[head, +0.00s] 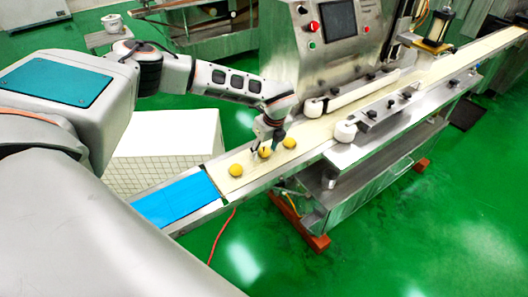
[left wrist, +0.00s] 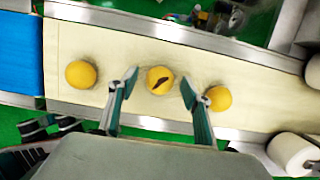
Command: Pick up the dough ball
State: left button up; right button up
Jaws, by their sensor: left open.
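Three yellow dough balls lie in a row on the cream conveyor belt (head: 235,183). The middle dough ball (left wrist: 159,80) has a dark mark on top; it also shows in the head view (head: 264,153). The left dough ball (left wrist: 81,74) and the right dough ball (left wrist: 219,98) sit on either side of it. My left gripper (left wrist: 156,82) is open above the belt, its two fingers on either side of the middle ball. The right finger's tip is close to the right ball; I cannot tell whether they touch.
A blue belt section (head: 176,202) lies at the near end of the conveyor. The metal encrusting machine (head: 335,45) with its screen stands behind the belt. White rollers (left wrist: 291,152) flank the belt to the right. A white tiled block (head: 165,140) stands left of the conveyor.

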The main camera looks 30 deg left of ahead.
pick_arm(q)
jog(key=c, duration=0.9)
jog(key=shift+c, duration=0.2)
jog(key=shift+r, duration=0.1)
